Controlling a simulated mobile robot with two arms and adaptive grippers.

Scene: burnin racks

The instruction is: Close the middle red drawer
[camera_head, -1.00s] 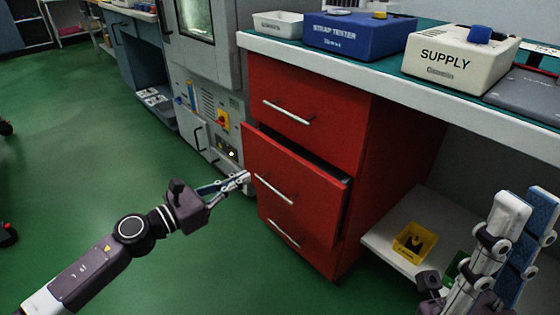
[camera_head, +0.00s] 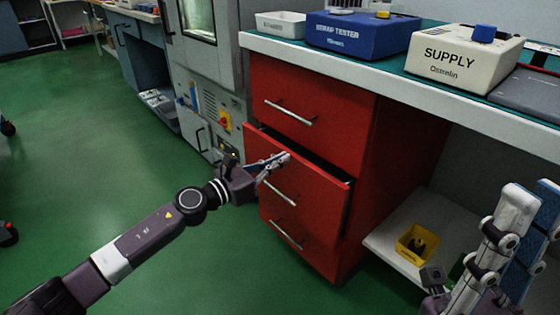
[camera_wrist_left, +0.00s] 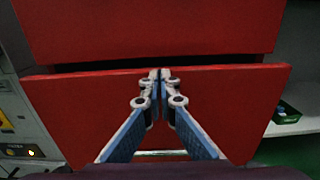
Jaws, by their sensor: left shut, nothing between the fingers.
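The middle red drawer (camera_head: 318,188) stands partly out of the red cabinet, with a dark gap along its top edge. Its silver bar handle (camera_head: 279,192) is on the front. It also shows in the left wrist view (camera_wrist_left: 70,115), with the gap above its top edge. My left gripper (camera_head: 286,157) is shut and empty, in front of the drawer face near its upper edge, above the handle. In the left wrist view its fingertips (camera_wrist_left: 161,75) meet near the drawer's top edge; I cannot tell whether they touch it. My right gripper (camera_head: 508,225) is at the lower right, away from the drawer.
The upper red drawer (camera_head: 305,90) and the lower one (camera_head: 300,243) look closed. A grey machine (camera_head: 205,95) stands left of the cabinet. A yellow bin (camera_head: 408,250) sits on a low shelf to the right. Green floor at the left is free.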

